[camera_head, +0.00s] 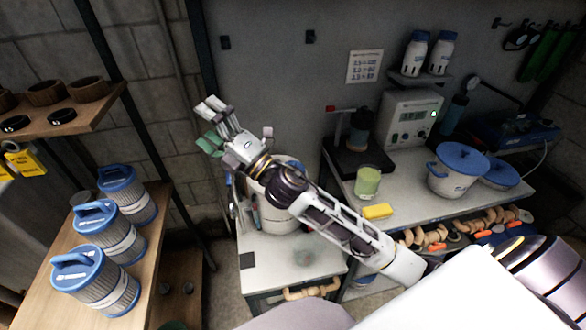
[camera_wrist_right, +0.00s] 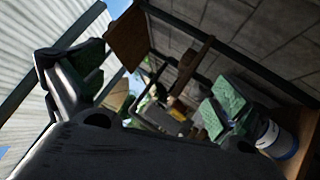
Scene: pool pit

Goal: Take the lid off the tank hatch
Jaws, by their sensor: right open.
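My right gripper (camera_head: 210,124) is open and raised at the left of centre in the head view, with nothing between its fingers. Its green-padded fingers stand wide apart in the right wrist view (camera_wrist_right: 150,90). A white tank-like vessel (camera_head: 272,217) with a blue rim stands behind my right arm, which hides much of its top. A white pot-shaped vessel (camera_head: 450,183) with a blue lid (camera_head: 461,157) on it stands on the right bench, well away from the gripper. I cannot tell which vessel has the tank hatch. My left gripper is not in view.
Several blue-topped filter cartridges (camera_head: 105,283) stand on the wooden shelf at the left. The right bench holds a yellow sponge (camera_head: 378,211), a green cup (camera_head: 367,181) and a white meter (camera_head: 409,118). The low table's front left (camera_head: 262,270) is mostly bare.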

